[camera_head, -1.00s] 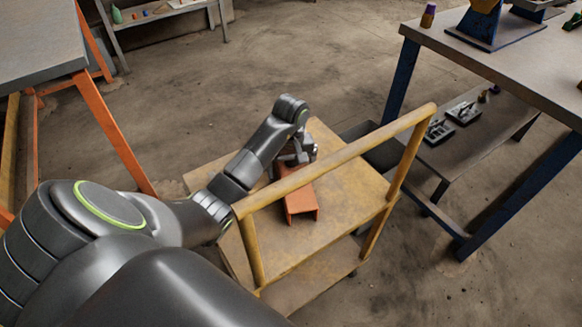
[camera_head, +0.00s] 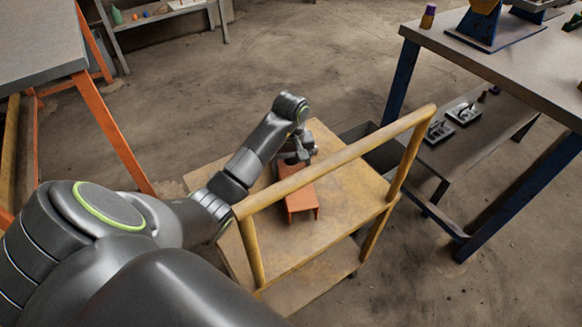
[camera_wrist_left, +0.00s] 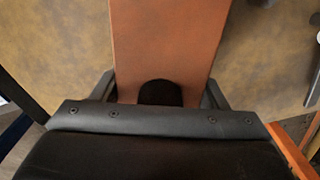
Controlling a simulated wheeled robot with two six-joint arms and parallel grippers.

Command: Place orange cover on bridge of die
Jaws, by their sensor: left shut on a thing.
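The orange cover (camera_head: 302,202) is a channel-shaped piece at the top of the yellow cart, partly hidden by the cart's handle rail. My left gripper (camera_head: 298,160) is shut on the cover, reaching it from above at its far part. In the left wrist view the cover (camera_wrist_left: 168,40) runs up from between the gripper's two fingers (camera_wrist_left: 160,92). I cannot tell whether it touches the cart top. I cannot pick out the bridge of die. My right gripper is not in view.
The yellow cart (camera_head: 345,185) has a raised handle rail (camera_head: 340,160) close to my left arm. A blue-legged workbench (camera_head: 500,65) stands at the right, with small devices on its lower shelf. An orange-legged table (camera_head: 40,40) is at the left. Open floor lies behind the cart.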

